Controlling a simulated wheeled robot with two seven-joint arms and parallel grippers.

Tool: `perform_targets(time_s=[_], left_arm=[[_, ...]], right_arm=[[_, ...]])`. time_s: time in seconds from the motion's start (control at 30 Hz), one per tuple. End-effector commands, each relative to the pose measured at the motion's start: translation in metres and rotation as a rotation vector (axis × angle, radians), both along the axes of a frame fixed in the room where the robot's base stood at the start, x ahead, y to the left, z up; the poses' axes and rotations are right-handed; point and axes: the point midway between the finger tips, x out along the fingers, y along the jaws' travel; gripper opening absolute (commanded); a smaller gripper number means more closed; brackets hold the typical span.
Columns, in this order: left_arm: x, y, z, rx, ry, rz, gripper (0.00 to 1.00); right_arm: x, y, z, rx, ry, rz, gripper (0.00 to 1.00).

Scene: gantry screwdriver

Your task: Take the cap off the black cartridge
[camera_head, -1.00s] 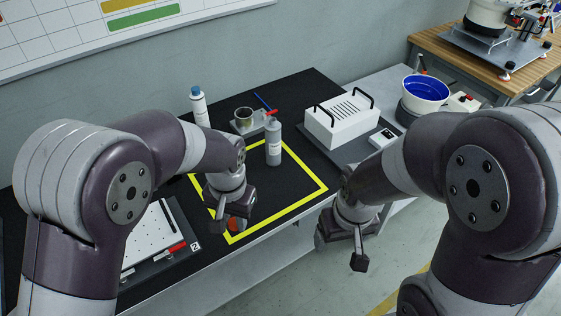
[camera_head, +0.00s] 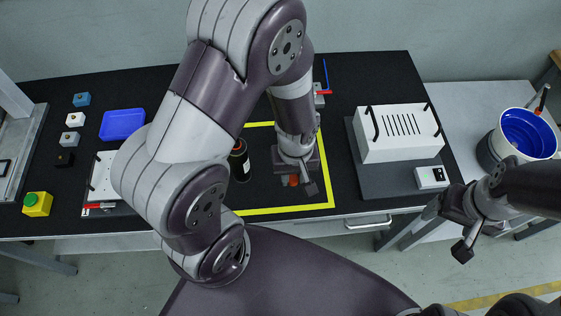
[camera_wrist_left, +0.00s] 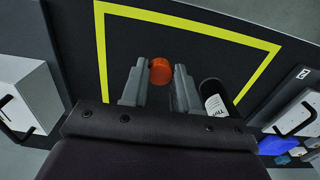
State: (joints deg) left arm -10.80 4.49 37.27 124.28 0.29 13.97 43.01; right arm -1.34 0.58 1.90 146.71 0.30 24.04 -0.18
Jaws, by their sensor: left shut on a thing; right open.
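The black cartridge (camera_head: 239,166) stands on the black table inside the yellow outline, just left of my left gripper. In the left wrist view the cartridge (camera_wrist_left: 213,98), with a white label, is beside the right-hand finger, outside the jaws. My left gripper (camera_head: 294,182) is shut on an orange cap (camera_head: 293,181). The cap (camera_wrist_left: 160,71) shows between the two fingertips in the left wrist view, apart from the cartridge. My right gripper (camera_head: 460,232) is open and empty, in front of the table at the right.
A white slotted box (camera_head: 400,134) with black handles stands to the right. A blue bowl (camera_head: 528,132) is farther right. A blue tray (camera_head: 122,124), small blocks and a yellow-green box (camera_head: 38,204) are on the left.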

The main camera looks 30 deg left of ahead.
Motion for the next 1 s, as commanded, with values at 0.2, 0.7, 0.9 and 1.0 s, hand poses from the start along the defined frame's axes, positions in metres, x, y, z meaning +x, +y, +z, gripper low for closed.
perform_targets(time_s=[0.2,0.7,0.9,1.0], left_arm=[[0.034,0.047,-0.036,0.0,0.004,0.003,0.0],[0.045,0.06,-0.085,0.0,0.001,-0.005,0.0],[0.045,0.059,-0.087,0.0,0.001,-0.005,0.0],[0.045,0.059,-0.088,0.0,0.001,-0.005,0.39]], right_arm=[[0.0,0.0,-0.004,0.0,0.0,0.0,0.8],[0.0,0.0,-0.007,0.0,0.0,0.0,0.8],[0.0,0.0,-0.009,0.0,0.0,0.0,0.8],[0.0,0.0,-0.009,0.0,0.0,0.0,0.8]])
